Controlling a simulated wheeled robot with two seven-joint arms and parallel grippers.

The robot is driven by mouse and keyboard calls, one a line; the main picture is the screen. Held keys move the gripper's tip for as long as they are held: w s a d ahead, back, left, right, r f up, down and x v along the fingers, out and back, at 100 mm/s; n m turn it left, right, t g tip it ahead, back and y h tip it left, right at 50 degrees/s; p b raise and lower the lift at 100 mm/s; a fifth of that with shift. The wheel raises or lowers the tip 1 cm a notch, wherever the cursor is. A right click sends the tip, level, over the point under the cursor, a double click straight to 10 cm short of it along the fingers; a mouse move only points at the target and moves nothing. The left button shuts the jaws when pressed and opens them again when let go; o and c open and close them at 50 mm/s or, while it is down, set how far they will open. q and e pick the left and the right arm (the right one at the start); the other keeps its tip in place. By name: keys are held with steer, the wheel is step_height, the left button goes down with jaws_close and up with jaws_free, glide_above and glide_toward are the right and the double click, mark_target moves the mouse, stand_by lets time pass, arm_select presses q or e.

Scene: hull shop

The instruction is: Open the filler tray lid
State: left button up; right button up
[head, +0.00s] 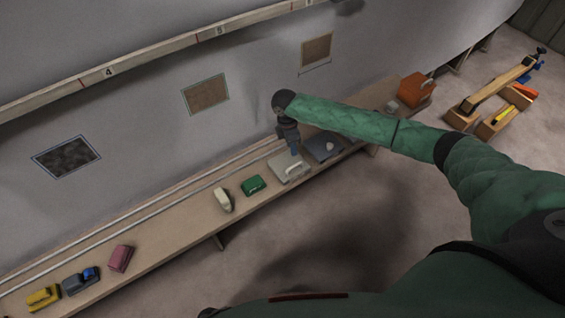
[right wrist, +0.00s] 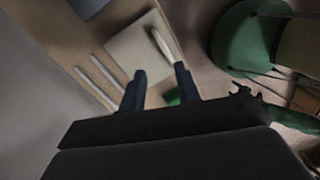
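A pale grey tray with a flat lid (head: 283,169) and a raised light handle (head: 295,170) sits on the long wooden bench. I take it for the filler tray; the lid looks shut. In the right wrist view the lid (right wrist: 132,52) lies beyond the fingertips, its handle (right wrist: 164,46) along one side. My right gripper (head: 294,151) points down over the tray's far side in the head view. Its two blue fingers stand apart with nothing between them (right wrist: 160,80), and I see no contact with the handle. My left gripper is not in view.
A darker grey box with a pale knob (head: 323,148) stands just right of the tray. A green block (head: 253,185) and a cream object (head: 222,200) stand to its left. Two rails run along the bench's (head: 190,228) back, near the hull wall. An orange box (head: 415,89) is farther right.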

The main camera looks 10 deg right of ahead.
mark_target(293, 166)
steer(key=f+n+p, duration=0.1)
steer(key=f, duration=0.1)
steer(key=s+f+n, duration=0.1)
steer(key=f, duration=0.1)
steer(key=s+f+n+p, duration=0.1)
steer(key=f, duration=0.1)
steer(key=shift+a+f+p, duration=0.1)
steer(key=shift+a+p, duration=0.05)
steer(key=shift+p, duration=0.15)
steer(key=shift+s+f, duration=0.1)
steer(key=shift+f, duration=0.65)
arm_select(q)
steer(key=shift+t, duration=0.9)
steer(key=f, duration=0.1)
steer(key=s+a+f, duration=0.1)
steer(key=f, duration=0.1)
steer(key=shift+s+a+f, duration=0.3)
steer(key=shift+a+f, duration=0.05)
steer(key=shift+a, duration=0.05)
arm_select(e)
steer(key=shift+c, duration=0.2)
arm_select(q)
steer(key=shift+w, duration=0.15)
arm_select(e)
jaws_close()
